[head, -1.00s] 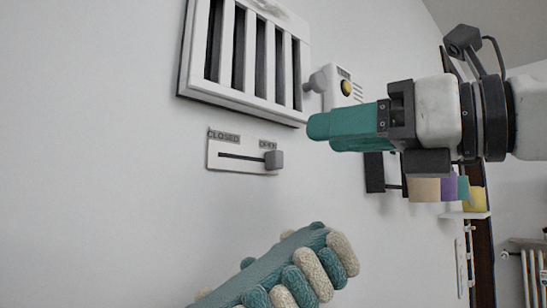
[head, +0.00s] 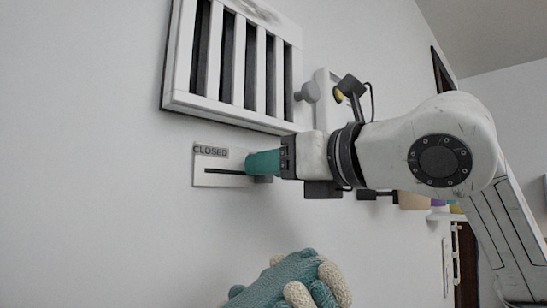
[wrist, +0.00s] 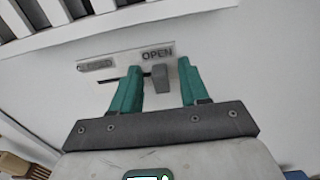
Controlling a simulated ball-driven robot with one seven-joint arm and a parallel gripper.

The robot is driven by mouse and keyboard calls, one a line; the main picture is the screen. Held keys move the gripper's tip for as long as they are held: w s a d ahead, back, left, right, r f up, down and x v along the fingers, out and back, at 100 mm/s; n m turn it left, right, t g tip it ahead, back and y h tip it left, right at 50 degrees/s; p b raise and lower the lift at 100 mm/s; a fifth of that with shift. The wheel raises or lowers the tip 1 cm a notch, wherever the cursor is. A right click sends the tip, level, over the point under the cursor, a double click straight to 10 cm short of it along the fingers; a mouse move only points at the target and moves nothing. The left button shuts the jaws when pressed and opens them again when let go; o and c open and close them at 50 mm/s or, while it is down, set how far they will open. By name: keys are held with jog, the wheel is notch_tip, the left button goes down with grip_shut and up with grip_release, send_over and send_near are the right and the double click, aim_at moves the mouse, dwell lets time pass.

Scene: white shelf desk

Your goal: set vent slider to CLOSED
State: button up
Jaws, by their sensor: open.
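The vent slider's white plate (head: 208,180) is on the wall, with a dark slot and a CLOSED label at its left end. In the wrist view the plate (wrist: 115,55) shows the OPEN label at the right. The grey slider knob (wrist: 160,76) sits at the OPEN end, and in the head view it is mostly hidden behind my gripper. My gripper (wrist: 160,82) is open, its teal fingers on either side of the knob, with gaps visible. In the head view my gripper (head: 250,163) is at the plate's right end.
A slatted white vent (head: 235,60) is above the plate, with a round grey knob (head: 308,92) at its right. A teal and cream knobbly object (head: 300,283) is below. The wall left of the plate is clear.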

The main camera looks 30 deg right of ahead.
jog(key=shift+w, duration=0.15)
grip_shut()
dwell(0.4)
jog(key=shift+a, duration=0.1)
